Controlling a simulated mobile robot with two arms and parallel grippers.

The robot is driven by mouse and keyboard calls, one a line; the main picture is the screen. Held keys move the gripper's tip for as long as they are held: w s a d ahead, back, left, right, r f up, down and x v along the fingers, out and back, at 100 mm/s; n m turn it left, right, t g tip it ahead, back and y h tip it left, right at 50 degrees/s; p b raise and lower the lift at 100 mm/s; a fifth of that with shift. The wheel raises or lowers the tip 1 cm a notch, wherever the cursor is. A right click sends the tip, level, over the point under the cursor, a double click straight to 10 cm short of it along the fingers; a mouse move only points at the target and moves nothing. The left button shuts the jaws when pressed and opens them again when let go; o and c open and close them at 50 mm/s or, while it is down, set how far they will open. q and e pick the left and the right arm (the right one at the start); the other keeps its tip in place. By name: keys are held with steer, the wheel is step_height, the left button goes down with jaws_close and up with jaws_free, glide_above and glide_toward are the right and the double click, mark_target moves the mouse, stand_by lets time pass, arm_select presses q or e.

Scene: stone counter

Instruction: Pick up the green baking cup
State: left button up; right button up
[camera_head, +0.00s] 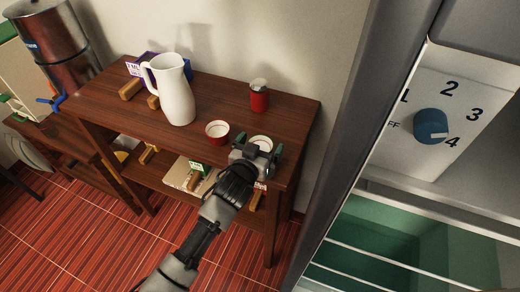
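A small round baking cup (262,142) with a pale inside stands near the front right of the wooden table. Its outer wall is mostly hidden by my gripper, so its green colour is hard to make out. My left gripper (258,147) reaches in from below, with its fingers spread to either side of this cup. The fingers look wider apart than the cup, and I cannot tell whether either touches it. My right gripper is not in view.
On the wooden table (105,93), a red baking cup (217,138) stands left of my gripper, a white pitcher (176,98) farther left and a red jar (259,100) behind. An open refrigerator with a blue dial (430,125) fills the right side.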

arm_select(q)
steer(key=c, duration=0.9)
steer(key=shift+c, duration=0.2)
